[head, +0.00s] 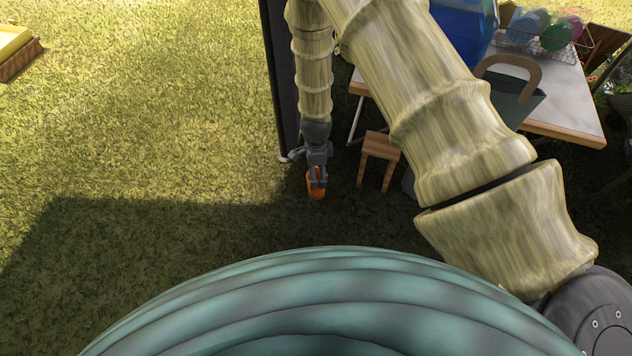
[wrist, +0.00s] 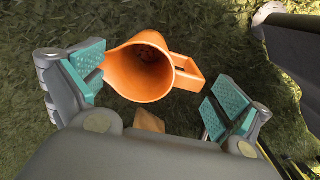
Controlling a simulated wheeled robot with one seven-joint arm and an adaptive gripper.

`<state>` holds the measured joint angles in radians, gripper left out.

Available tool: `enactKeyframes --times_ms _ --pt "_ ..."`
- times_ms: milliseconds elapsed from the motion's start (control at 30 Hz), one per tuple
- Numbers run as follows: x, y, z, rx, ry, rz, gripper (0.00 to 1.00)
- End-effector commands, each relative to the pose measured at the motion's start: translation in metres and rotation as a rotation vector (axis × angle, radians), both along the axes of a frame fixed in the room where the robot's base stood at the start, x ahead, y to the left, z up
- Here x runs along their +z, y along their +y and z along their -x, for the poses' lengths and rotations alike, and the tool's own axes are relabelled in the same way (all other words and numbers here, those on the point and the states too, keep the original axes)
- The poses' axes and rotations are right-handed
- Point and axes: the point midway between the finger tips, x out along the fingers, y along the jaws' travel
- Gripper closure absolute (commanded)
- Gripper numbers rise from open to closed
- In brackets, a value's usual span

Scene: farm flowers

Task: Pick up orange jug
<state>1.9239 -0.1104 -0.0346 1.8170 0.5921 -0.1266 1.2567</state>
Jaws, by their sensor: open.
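The orange jug (wrist: 138,72) is on the grass in the wrist view, its open mouth facing the camera and its handle to the right. In the head view the jug (head: 316,184) shows as a small orange shape, partly covered by my gripper. My gripper (wrist: 160,90) is open, with its teal pads on either side of the jug. The left pad is close to the jug's spout side and the right pad is beside the handle. I cannot tell whether either pad touches it. In the head view my gripper (head: 317,170) points down over the jug.
A small wooden stool (head: 379,152) stands right of my gripper. A table (head: 575,100) at the right bears a dark basket (head: 515,98), a blue container (head: 455,25) and a wire rack. A dark upright post (head: 279,75) stands close left of my arm. Open grass lies left.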

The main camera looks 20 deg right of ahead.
Motion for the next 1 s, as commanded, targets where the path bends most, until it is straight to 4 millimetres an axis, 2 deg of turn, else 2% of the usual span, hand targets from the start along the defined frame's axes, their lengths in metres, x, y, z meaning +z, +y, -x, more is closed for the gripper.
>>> enactKeyframes --times_ms 400,733,767,900,1000 --pt "-0.044 0.0 -0.001 0.001 0.001 0.0 0.0" --pt "-0.047 0.0 -0.002 0.0 0.0 0.0 0.0" --pt "-0.047 0.0 -0.002 0.001 0.0 0.0 0.04" --pt "-0.047 0.0 -0.002 0.0 0.0 0.0 0.29" --pt "-0.047 0.0 -0.001 0.0 0.0 0.0 0.31"
